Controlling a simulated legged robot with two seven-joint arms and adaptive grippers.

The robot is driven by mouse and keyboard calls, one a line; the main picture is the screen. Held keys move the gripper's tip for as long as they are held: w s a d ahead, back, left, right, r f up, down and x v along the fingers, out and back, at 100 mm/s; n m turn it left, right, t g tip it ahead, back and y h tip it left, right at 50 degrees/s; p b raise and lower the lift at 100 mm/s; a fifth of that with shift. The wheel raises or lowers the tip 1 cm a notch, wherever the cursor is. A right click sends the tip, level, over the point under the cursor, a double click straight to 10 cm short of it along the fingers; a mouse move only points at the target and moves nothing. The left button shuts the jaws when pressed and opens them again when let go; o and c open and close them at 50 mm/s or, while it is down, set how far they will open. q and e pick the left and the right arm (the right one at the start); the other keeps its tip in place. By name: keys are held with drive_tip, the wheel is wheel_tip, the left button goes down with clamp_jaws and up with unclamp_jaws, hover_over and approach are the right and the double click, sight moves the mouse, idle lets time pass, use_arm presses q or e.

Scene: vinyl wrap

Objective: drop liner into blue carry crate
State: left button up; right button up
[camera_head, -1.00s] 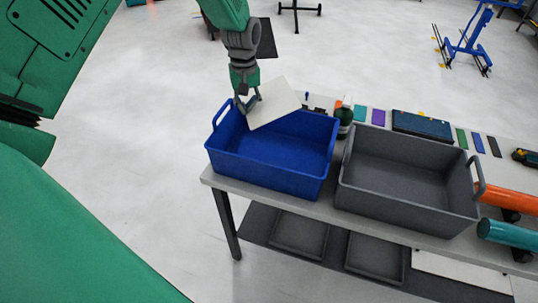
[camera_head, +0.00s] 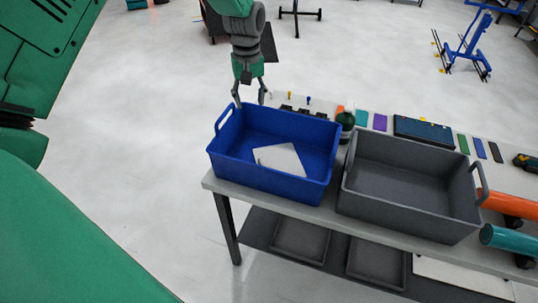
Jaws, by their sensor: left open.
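The liner (camera_head: 281,158) is a flat white sheet. It lies inside the blue carry crate (camera_head: 245,174), towards the near side of its floor. The blue crate stands at the left end of the table and has a raised handle at its left. My left gripper (camera_head: 250,101) is open and empty above the crate's back left rim, with its fingers pointing down. My right gripper does not show in the view.
A grey crate (camera_head: 400,212) stands to the right of the blue one. Behind are a dark green bottle (camera_head: 345,121), colour swatches and a dark blue case (camera_head: 423,129). Orange and teal rolls (camera_head: 508,239) lie at the right. Two trays sit on the lower shelf.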

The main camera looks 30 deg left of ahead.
use_arm(q)
drive_tip(key=d+r, duration=0.4)
drive_tip(key=r, duration=0.5)
drive_tip(key=s+d+f+m, duration=0.2)
drive_tip(key=s+f, duration=0.6)
drive_tip(key=f, duration=0.5)
drive_tip(key=s+d+f+m, duration=0.25)
drive_tip(key=s+f, duration=0.55)
drive_tip(key=f, duration=0.4)
drive_tip(key=s+d+f+m, duration=0.2)
drive_tip(key=s+f, duration=0.1)
drive_tip(key=s, duration=0.7)
drive_tip(key=s+d+f+m, duration=0.1)
drive_tip(key=s+f+m, duration=0.15)
drive_tip(key=s, duration=0.85)
wheel_tip(320, 180, down, 13)
drive_tip(key=w+d+m+b, duration=0.1)
drive_tip(key=w+d+b, duration=0.1)
drive_tip(key=b, duration=1.2)
drive_tip(key=shift+w+d+t, duration=0.2)
drive_tip(key=shift+t, duration=0.1)
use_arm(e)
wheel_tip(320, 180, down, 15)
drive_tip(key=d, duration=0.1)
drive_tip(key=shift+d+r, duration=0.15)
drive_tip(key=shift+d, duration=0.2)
